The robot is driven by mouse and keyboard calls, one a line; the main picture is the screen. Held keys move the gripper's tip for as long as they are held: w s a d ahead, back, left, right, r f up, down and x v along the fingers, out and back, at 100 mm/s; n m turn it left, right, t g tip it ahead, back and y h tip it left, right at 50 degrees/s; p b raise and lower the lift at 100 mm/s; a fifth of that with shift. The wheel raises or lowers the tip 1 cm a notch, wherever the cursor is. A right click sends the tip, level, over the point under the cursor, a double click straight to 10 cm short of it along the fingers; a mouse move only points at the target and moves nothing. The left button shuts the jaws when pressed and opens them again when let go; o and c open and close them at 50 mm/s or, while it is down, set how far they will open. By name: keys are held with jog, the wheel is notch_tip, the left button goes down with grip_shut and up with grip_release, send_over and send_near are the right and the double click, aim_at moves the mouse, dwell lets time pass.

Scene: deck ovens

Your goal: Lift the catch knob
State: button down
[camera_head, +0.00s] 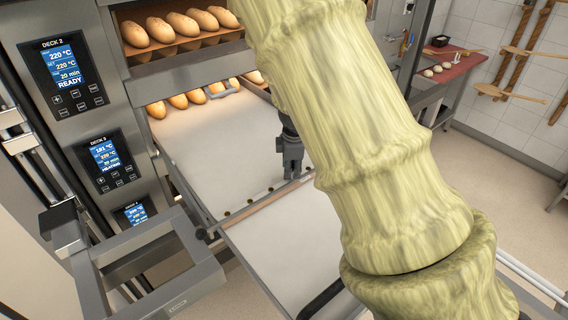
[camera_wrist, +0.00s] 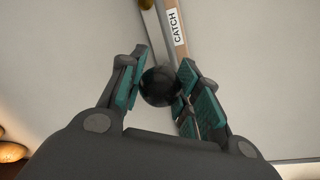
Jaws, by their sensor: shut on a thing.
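The catch knob (camera_wrist: 158,86) is a black ball between my gripper's (camera_wrist: 160,88) two teal-padded fingers in the wrist view. The fingers are shut on it. A white label reading CATCH (camera_wrist: 175,26) is on the wooden bar just beyond the knob. In the head view my gripper (camera_head: 291,168) is over the loader's pale belt, near the wooden bar (camera_head: 262,200). The knob is not visible in the head view; my arm covers much of the right of that picture.
The deck oven's control panels (camera_head: 70,75) stand at the left. Loaves (camera_head: 180,24) lie in the upper deck and at the far end of the belt (camera_head: 210,140). A metal frame (camera_head: 160,262) juts out at front left. A red board with dough balls (camera_head: 452,66) is at back right.

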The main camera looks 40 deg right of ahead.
aim_at(293, 164)
jog(key=shift+d+r, duration=0.35)
jog(key=shift+r, duration=0.2)
jog(key=c, duration=1.1)
grip_release()
jog(key=shift+r, duration=0.1)
jog(key=shift+o, duration=0.6)
jog(key=shift+a, duration=0.2)
jog(key=shift+f, duration=0.2)
jog(key=shift+a+r, duration=0.1)
jog(key=shift+s+a+r, duration=0.1)
jog(key=shift+s+r, duration=0.1)
jog(key=shift+r, duration=1)
jog(key=shift+s+a+r, duration=0.1)
jog(key=shift+s+r, duration=0.1)
jog(key=shift+r, duration=1)
jog(key=shift+s+a+r, duration=0.1)
jog(key=shift+s+r, duration=0.1)
jog(key=shift+r, duration=1)
